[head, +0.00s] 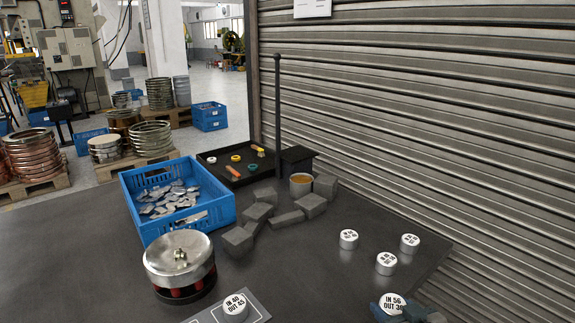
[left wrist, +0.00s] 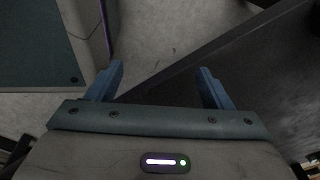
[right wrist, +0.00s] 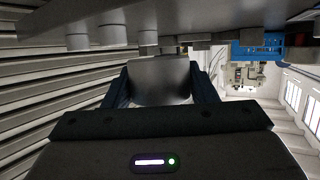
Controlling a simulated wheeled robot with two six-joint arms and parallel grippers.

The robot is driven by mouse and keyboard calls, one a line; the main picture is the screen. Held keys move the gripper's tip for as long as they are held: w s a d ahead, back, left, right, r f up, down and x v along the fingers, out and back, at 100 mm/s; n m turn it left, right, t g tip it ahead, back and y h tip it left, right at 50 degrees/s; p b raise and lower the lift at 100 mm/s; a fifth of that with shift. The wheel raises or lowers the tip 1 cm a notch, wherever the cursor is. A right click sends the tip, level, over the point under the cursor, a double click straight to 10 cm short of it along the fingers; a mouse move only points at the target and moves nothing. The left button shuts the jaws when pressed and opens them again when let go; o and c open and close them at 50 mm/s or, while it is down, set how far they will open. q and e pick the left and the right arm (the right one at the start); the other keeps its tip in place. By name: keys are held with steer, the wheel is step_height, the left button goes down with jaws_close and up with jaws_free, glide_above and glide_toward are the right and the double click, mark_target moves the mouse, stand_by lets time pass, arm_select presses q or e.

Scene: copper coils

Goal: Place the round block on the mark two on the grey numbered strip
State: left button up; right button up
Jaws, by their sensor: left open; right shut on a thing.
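My right gripper (head: 388,309) is at the bottom right of the head view, shut on a white round block (head: 393,302) labelled IN 56 OUT 38. In the right wrist view the held block (right wrist: 160,82) fills the space between the fingers. The grey strip (head: 207,317) is cut off at the bottom edge, left of the right gripper. A white round block (head: 235,306) labelled IN 40 OUT 45 is on it; I cannot read any numbers on the strip. My left gripper (left wrist: 160,88) is open and empty in the left wrist view, beside a dark edge.
More white round blocks (head: 348,238), (head: 386,263), (head: 410,243) stand on the dark table (head: 310,285). A round metal-lidded pot (head: 180,262), a blue crate (head: 180,221) of metal pieces and grey blocks (head: 258,212) lie behind the strip. A ribbed shutter (head: 430,110) stands at right.

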mark_target(382, 299)
steer(key=shift+w+a+r+m+h+p, duration=0.2)
steer(key=shift+w+a+r+m+h, duration=0.25)
steer(key=shift+a+r, duration=0.1)
steer(key=shift+w+a+r+m+h+p, duration=0.15)
steer(key=shift+w+a+r+m+h, duration=0.15)
steer(key=shift+a+r+m+h, duration=0.2)
arm_select(q)
steer(key=shift+s+a+f, duration=0.1)
steer(key=shift+s+f, duration=0.4)
steer(key=shift+s, duration=0.3)
steer(key=shift+s+a+f, duration=0.1)
steer(key=shift+s+f, duration=0.4)
steer(key=shift+s, duration=0.3)
arm_select(e)
steer(key=shift+w+a+r+m+h, duration=0.2)
steer(key=shift+a+r+m+h, duration=0.15)
steer(key=shift+a+h, duration=0.1)
